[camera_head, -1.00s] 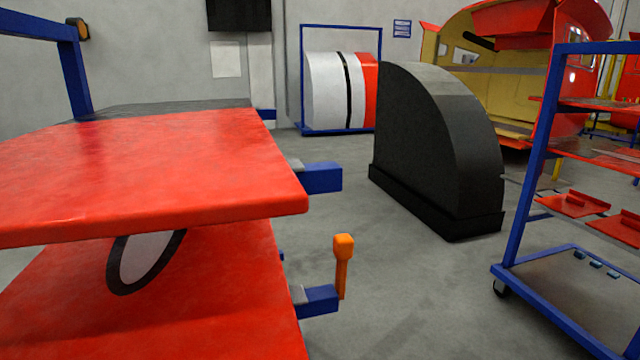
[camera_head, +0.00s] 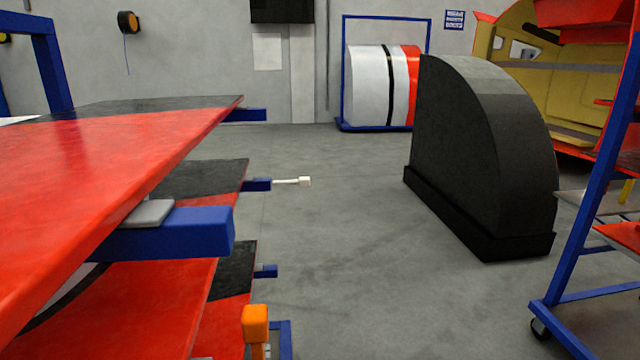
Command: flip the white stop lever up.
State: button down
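A small white lever (camera_head: 293,181) sticks out sideways, about level, from the end of a blue rack arm (camera_head: 257,184) in the middle of the view. Its tip is a small pale block. An orange-headed lever (camera_head: 256,322) stands upright at the bottom, nearer to me, beside a blue bracket. My gripper is not in view.
Red and black panels (camera_head: 110,165) on blue arms fill the left side, with a blue arm end (camera_head: 180,235) jutting out close to me. A black curved block (camera_head: 480,150) stands at right, before a blue cart frame (camera_head: 590,200). Grey floor (camera_head: 330,240) between is clear.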

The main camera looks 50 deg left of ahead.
aim_at(303, 181)
jog(key=u, duration=0.4)
jog(key=i, duration=1.65)
jog(key=u, duration=1.35)
jog(key=i, duration=1)
jog(key=u, duration=0.5)
